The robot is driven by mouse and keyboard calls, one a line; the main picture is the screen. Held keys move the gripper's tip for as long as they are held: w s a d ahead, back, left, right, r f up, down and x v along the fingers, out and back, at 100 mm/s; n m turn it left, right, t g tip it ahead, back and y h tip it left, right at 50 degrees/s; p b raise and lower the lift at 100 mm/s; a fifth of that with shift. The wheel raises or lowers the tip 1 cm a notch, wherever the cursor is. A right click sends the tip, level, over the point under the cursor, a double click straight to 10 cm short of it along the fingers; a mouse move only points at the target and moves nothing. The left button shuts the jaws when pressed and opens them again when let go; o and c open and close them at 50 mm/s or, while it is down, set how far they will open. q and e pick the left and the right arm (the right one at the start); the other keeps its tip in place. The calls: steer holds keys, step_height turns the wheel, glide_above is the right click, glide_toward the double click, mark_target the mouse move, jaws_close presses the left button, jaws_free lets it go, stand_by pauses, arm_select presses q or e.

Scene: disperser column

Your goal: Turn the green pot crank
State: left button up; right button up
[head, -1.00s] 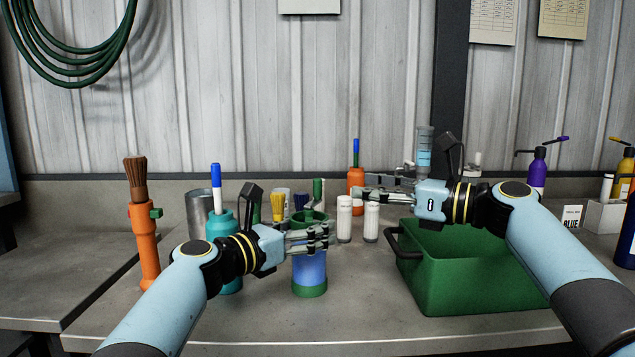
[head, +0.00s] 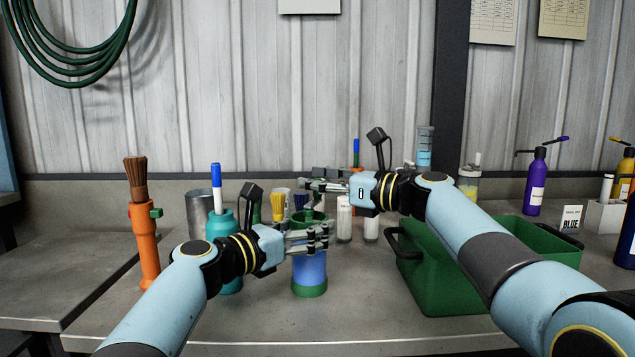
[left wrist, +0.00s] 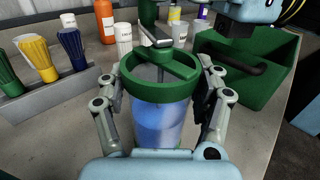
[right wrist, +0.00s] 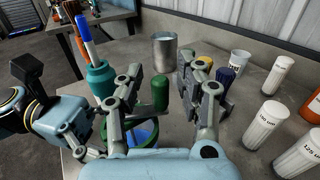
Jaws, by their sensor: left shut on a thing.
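The green pot (head: 310,275) stands upright on the bench, with a blue body and a green rim and base. My left gripper (head: 318,238) is shut on it, with a finger on each side in the left wrist view (left wrist: 160,110). The crank (left wrist: 155,36) has a grey arm over the pot's green crossbar and an upright green handle (right wrist: 160,92). My right gripper (head: 318,184) is open above the pot. In the right wrist view the handle stands between its spread fingers, with gaps on both sides. The head view mostly hides the handle behind that gripper.
White containers (right wrist: 262,122) stand close to the right of the pot. A brush holder (left wrist: 45,100), a teal bottle (right wrist: 100,78) and a metal can (right wrist: 165,50) are near it. A green bin (head: 470,285) is at the right. The bench front is clear.

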jaws_close()
stand_by(0.4)
steer(key=shift+s+f+m+t, duration=0.1)
steer(key=shift+f+m+t, duration=0.05)
steer(key=shift+m+t, duration=0.2)
steer(key=shift+s+d+m+t+h, duration=0.15)
steer(key=shift+m+t+h, duration=0.3)
steer(key=shift+t+h, duration=0.15)
steer(key=shift+s+d+m+t+h, duration=0.1)
steer(key=shift+m+t+h, duration=0.3)
steer(key=shift+t+h, duration=0.15)
steer(key=shift+s+d+m+t+h, duration=0.1)
steer(key=shift+d+m+t+h, duration=0.1)
steer(key=shift+m+t+h, duration=0.5)
steer(key=shift+s+d+m+t+h, duration=0.1)
steer(key=shift+d+m+t+h, duration=0.1)
steer(key=shift+m+t+h, duration=0.4)
steer(key=shift+o, duration=0.9)
jaws_free()
steer(key=v, duration=1.2)
steer(key=shift+r, duration=0.35)
